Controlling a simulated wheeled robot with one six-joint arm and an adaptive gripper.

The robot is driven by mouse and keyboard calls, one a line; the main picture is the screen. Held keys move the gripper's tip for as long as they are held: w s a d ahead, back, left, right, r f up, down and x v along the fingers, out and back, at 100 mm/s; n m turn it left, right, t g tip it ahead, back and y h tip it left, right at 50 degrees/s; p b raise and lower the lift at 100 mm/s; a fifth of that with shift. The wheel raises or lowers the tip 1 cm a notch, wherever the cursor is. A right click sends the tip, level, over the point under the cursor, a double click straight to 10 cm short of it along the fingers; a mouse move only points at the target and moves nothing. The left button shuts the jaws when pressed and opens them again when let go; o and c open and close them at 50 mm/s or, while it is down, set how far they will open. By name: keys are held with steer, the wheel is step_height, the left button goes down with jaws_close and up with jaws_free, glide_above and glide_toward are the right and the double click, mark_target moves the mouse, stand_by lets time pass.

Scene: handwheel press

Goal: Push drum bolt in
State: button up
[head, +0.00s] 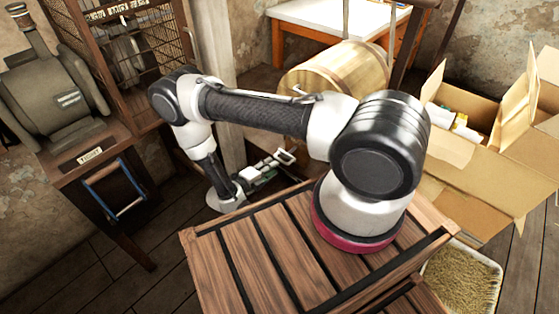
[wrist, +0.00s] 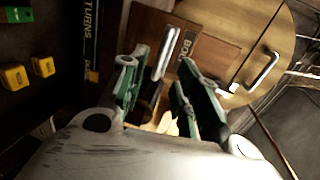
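The wooden drum (head: 335,78) stands behind my arm in the head view. In the wrist view a round wooden face (wrist: 262,28), apparently the drum's, carries a metal handle (wrist: 262,72). Left of it, a brown panel has a partly hidden plate (wrist: 188,48) beginning "BO" and a metal bar handle (wrist: 167,52), apparently the bolt's. My gripper (wrist: 160,80) has its green-sided fingers apart, with nothing seen held. The bar handle shows beyond the gap between the fingertips; I cannot tell whether they touch. In the head view my gripper (head: 277,162) is low, in front of the drum.
A slatted wooden table (head: 250,262) lies under my arm's base. A cabinet with a blue-handled frame (head: 115,190) stands left, cardboard boxes (head: 485,185) right. In the wrist view, a dark panel marked "TURNS" (wrist: 90,35) and yellow blocks (wrist: 43,66) are at left.

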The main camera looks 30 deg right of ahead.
mark_target(281, 160)
steer(key=x, duration=0.7)
steer(key=shift+d, duration=0.1)
jaws_close()
